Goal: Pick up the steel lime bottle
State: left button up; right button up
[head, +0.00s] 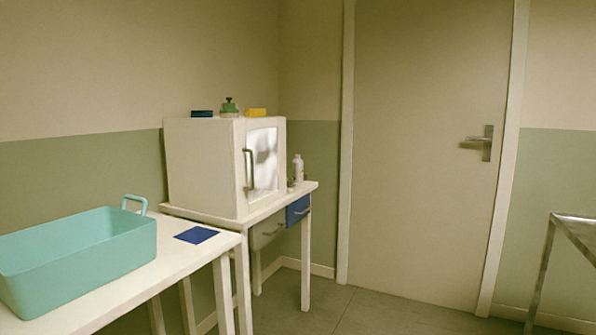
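No steel lime bottle can be made out in the head view. A small pale bottle (298,169) stands upright at the far right end of the white table, beside the white cabinet; its label is too small to read. A small green object with a dark knob (229,107) sits on top of the cabinet. Neither of my grippers is in view.
The white cabinet (205,168) has a closed glass door with a handle. A teal bin (85,262) and a blue mat (196,235) are on the near table. A metal table (577,232) stands at the right edge. Floor before the closed door is clear.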

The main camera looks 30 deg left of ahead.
aim_at(297, 163)
jog(key=u, duration=0.65)
jog(key=i+l+u, duration=0.15)
jog(key=u, duration=0.25)
jog(key=i+l+u, duration=0.2)
jog(key=u, duration=0.15)
jog(key=i+l+u, duration=0.55)
jog(key=l, duration=0.15)
jog(key=i+l+u, duration=0.15)
jog(key=l, duration=0.15)
jog(key=l+u, duration=0.2)
jog(key=i+l, duration=0.1)
jog(key=l, duration=0.3)
jog(key=i+l+u, duration=0.1)
jog(key=l, duration=0.3)
jog(key=i+l, duration=0.1)
jog(key=l, duration=0.25)
jog(key=i+l, duration=0.1)
jog(key=l, duration=0.3)
jog(key=i+l, duration=0.1)
jog(key=l, duration=0.3)
jog(key=i+l, duration=0.1)
jog(key=l, duration=0.35)
jog(key=i+l+u, duration=0.1)
jog(key=l, duration=0.3)
jog(key=i+l, duration=0.1)
jog(key=l, duration=0.3)
jog(key=l+u, duration=0.35)
jog(key=i+l, duration=0.05)
